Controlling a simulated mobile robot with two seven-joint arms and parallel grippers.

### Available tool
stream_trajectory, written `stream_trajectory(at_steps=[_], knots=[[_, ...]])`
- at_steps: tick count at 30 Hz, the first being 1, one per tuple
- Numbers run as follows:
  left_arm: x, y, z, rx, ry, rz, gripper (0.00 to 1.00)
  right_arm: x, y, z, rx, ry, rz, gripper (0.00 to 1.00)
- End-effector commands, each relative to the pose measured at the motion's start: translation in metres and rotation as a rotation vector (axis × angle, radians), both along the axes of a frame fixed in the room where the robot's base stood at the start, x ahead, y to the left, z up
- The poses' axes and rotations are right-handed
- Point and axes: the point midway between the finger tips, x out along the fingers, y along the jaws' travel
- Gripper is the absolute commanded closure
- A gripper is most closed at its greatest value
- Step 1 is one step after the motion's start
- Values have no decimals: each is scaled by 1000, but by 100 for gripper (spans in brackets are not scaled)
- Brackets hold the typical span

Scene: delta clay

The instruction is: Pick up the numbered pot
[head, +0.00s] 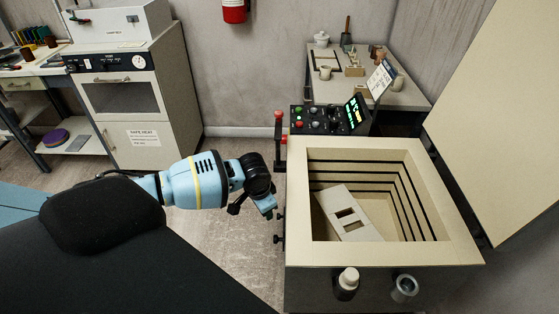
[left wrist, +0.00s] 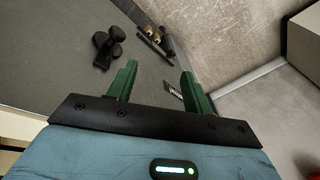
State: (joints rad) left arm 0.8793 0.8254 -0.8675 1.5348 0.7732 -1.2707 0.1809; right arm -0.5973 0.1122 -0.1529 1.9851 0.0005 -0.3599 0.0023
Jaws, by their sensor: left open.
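No pot with a readable number shows in either view. On the back table (head: 415,101) in the head view stand small vessels: a white lidded jar (head: 321,40), a pale mug (head: 325,73), a pale cup (head: 398,83) and brown ware; they are too small to read. My left gripper (head: 268,207) is just left of the open kiln (head: 302,250), outside its wall. In the left wrist view its green fingers (left wrist: 160,82) are apart with nothing between them. My right gripper is not in view.
Inside the kiln a pale slab with two square holes (head: 347,213) lies tilted. The kiln lid (head: 497,120) stands raised at right. A control box (head: 320,120) is behind the kiln. A black knob (left wrist: 107,48) on a grey panel is near my left fingers. An oven (head: 125,95) stands back left.

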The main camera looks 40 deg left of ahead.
Motion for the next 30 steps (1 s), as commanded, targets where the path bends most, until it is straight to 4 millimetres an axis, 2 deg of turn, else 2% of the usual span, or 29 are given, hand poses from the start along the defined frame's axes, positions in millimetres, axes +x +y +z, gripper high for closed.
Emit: stream_trajectory(at_steps=[1, 6, 11, 15, 19, 24, 27, 30], knots=[[-17, -4, -19, -13, -8, -19, 49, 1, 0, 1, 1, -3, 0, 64], [-61, -13, -60, -43, -71, -80, 49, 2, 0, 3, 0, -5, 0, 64], [-105, -26, -87, -79, -136, -133, 49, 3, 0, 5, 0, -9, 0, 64], [-146, -55, -101, -143, -203, -162, 49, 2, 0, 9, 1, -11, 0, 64], [-184, -98, -104, -233, -278, -151, 49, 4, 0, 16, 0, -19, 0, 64], [-231, -147, -91, -339, -387, -67, 49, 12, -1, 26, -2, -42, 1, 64], [-257, -162, -80, -366, -445, 0, 49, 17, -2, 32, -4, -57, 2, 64], [-279, -167, -71, -368, -487, 60, 49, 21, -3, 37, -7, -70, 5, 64]])
